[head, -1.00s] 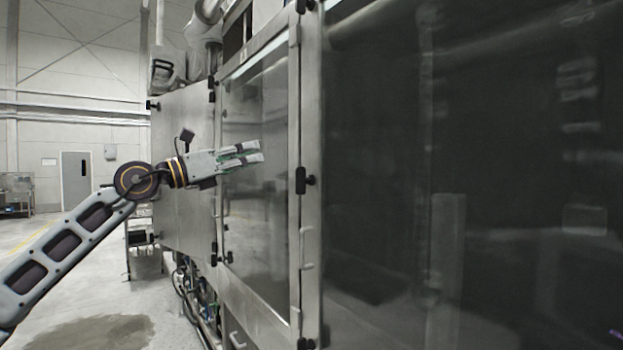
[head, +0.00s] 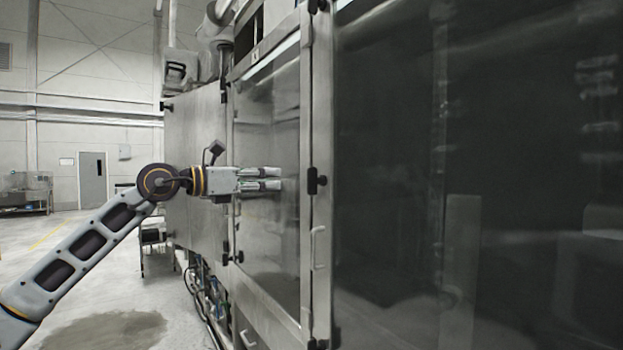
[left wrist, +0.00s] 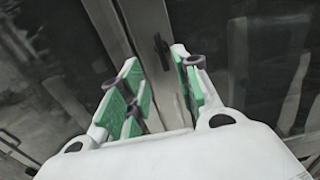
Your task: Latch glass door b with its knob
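The glass door (head: 270,130) with a steel frame stands in the middle of the head view and looks closed. A black knob (head: 316,181) sits halfway up the steel post at its right edge. I cannot read a label showing which door is b. My left gripper (head: 282,178) is in front of the glass, left of the knob and apart from it in the picture. In the left wrist view its green-padded fingers (left wrist: 160,82) are spread and empty. A black knob (left wrist: 161,46) on the steel post shows beyond and between them. My right gripper is out of view.
A large dark glass panel (head: 400,180) fills the right. A steel handle (head: 317,247) is below the knob on the post. A steel panel (head: 195,170) lies behind my left wrist. Hoses (head: 205,290) run below.

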